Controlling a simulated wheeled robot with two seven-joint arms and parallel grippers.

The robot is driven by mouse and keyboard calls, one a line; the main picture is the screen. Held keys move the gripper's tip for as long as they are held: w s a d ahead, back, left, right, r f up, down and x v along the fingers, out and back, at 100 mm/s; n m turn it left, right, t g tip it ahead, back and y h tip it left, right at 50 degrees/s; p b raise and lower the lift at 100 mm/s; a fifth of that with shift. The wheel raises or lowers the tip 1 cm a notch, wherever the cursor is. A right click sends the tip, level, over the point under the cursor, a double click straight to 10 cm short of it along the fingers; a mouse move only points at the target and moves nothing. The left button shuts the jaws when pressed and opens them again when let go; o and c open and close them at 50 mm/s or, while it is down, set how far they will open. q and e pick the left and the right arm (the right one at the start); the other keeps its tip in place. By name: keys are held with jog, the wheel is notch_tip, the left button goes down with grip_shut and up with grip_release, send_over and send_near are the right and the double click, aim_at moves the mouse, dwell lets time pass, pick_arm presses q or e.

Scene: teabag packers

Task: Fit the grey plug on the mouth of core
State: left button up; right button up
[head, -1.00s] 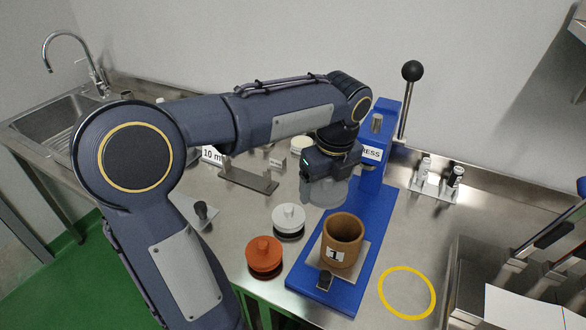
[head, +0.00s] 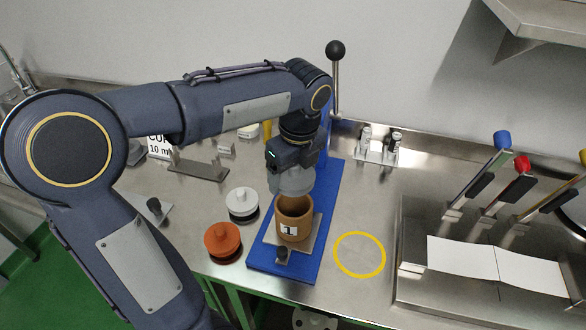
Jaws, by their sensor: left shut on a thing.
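The core is a brown open cylinder (head: 294,220) with a "1" label, standing upright on a square plate of the blue press (head: 328,205). My left gripper (head: 291,178) points down above the core's mouth, shut on a grey round piece, which I take to be the grey plug (head: 293,184). Its lower edge is close over the back of the core's rim; part of the opening still shows. I cannot tell whether they touch. The fingers are hard to make out against the grey piece. My right gripper is not in view.
A white plug (head: 241,202) and an orange plug (head: 222,240) stand left of the press. A yellow ring (head: 360,254) marks clear steel to its right. The press lever (head: 336,85) rises behind. A small rack (head: 376,154) holds vials. Coloured-handled tools (head: 512,172) stand at right.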

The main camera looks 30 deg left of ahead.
aim_at(293, 187)
pick_arm(q)
notch_tip(293, 187, down, 5)
jog(key=b, duration=0.2)
jog(key=shift+b, duration=0.4)
jog(key=shift+r+p, duration=0.1)
jog(key=shift+p, duration=0.5)
dwell(1.3)
jog(key=shift+f+b, duration=0.65)
jog(key=shift+f, duration=0.35)
jog(key=o, duration=0.9)
jog(key=shift+s+d+r, duration=0.1)
jog(key=shift+d+r, duration=0.1)
jog(key=shift+r, duration=1.75)
jog(key=shift+s+d+r, duration=0.1)
jog(key=shift+d+r, duration=0.1)
jog(key=shift+r, duration=1.75)
